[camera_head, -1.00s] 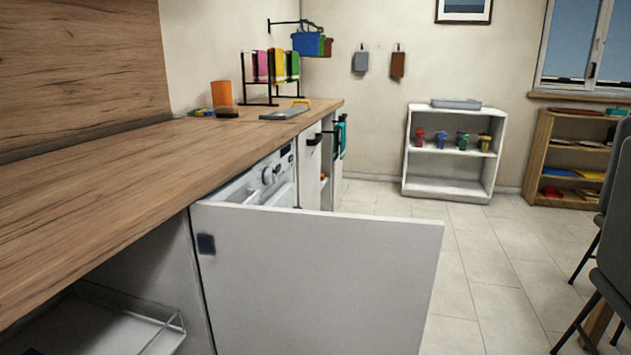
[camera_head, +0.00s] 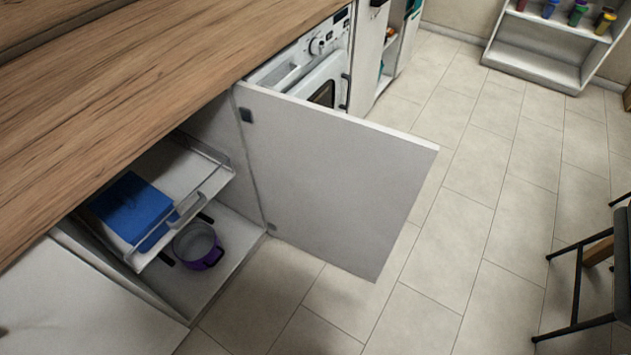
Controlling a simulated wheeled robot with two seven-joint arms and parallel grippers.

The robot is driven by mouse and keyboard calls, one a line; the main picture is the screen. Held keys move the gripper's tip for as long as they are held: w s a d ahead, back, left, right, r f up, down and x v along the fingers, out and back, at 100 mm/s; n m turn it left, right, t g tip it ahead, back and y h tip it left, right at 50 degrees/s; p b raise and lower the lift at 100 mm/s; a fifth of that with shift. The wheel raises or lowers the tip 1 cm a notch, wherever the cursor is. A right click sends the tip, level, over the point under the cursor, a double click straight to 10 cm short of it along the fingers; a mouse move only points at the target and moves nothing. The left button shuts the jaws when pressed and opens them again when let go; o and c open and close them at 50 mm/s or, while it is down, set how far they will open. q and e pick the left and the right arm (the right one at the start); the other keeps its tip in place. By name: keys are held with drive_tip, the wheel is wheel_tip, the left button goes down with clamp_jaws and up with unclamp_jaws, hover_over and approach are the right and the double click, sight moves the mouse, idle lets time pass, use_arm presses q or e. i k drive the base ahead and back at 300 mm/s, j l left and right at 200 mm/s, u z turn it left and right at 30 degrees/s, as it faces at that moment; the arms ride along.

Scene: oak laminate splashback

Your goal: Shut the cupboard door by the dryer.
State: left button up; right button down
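The white cupboard door (camera_head: 325,185) stands wide open, swung out from the counter front across the floor. Its hinges are on the side by the dryer. The dryer (camera_head: 318,70) is a white machine with a knob and a dark window, partly hidden behind the door. Inside the open cupboard, a wire-railed shelf (camera_head: 190,172) holds a blue box (camera_head: 132,208). A purple pot (camera_head: 198,245) with dark handles sits on the cupboard bottom below. Neither of my grippers is in view.
The wooden worktop (camera_head: 130,90) runs above the cupboard. A closed white front (camera_head: 75,300) is at the lower left. A dark chair (camera_head: 590,275) stands at the right. The tiled floor (camera_head: 440,250) between door and chair is clear. A white shelf unit (camera_head: 540,50) stands at the back.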

sight(340, 188)
drive_tip(key=i+l+u, duration=0.25)
drive_tip(key=l+u, duration=0.2)
drive_tip(key=i+l+u, duration=0.15)
drive_tip(key=l+u, duration=0.35)
drive_tip(key=l, duration=0.2)
drive_tip(key=l+u, duration=0.45)
drive_tip(key=l, duration=0.15)
drive_tip(key=l+u, duration=0.45)
drive_tip(key=l, duration=0.25)
drive_tip(key=k+l+u, duration=0.2)
drive_tip(key=l+u, duration=0.55)
drive_tip(key=l, duration=0.2)
drive_tip(key=k+l+u, duration=0.1)
drive_tip(key=l+u, duration=0.2)
drive_tip(key=l, duration=0.15)
